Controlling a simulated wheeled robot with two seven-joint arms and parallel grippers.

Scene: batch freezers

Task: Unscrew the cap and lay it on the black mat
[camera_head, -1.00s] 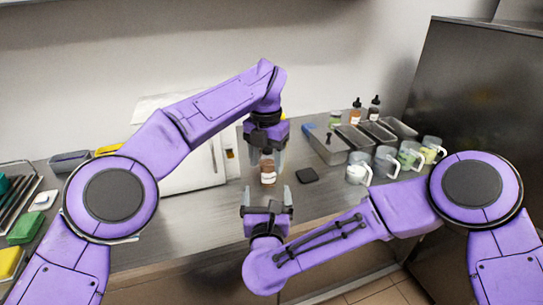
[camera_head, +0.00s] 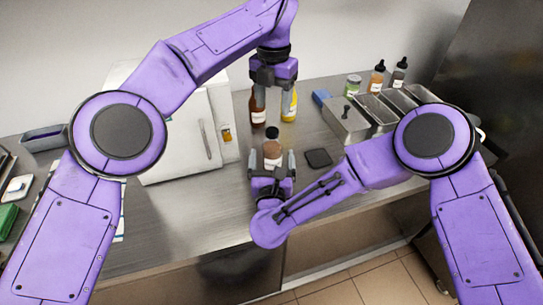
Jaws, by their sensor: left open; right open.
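A small brown bottle (camera_head: 272,154) with a pale label and a black cap (camera_head: 271,132) stands upright on the steel counter. The black mat (camera_head: 318,157) is a small dark square just right of the bottle, and it is bare. My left gripper (camera_head: 273,105) is open, pointing down above the cap and apart from it. My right gripper (camera_head: 272,161) is open at the near side of the bottle, with its fingers left and right of the lower bottle. I cannot tell whether they touch it. The bottle's base is partly hidden by this gripper.
A taller brown bottle (camera_head: 257,110) and a yellow bottle (camera_head: 289,108) stand behind my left gripper. A white appliance (camera_head: 180,130) is at left. Metal bins (camera_head: 346,122), a green-topped jar (camera_head: 352,86) and dropper bottles (camera_head: 377,76) are back right.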

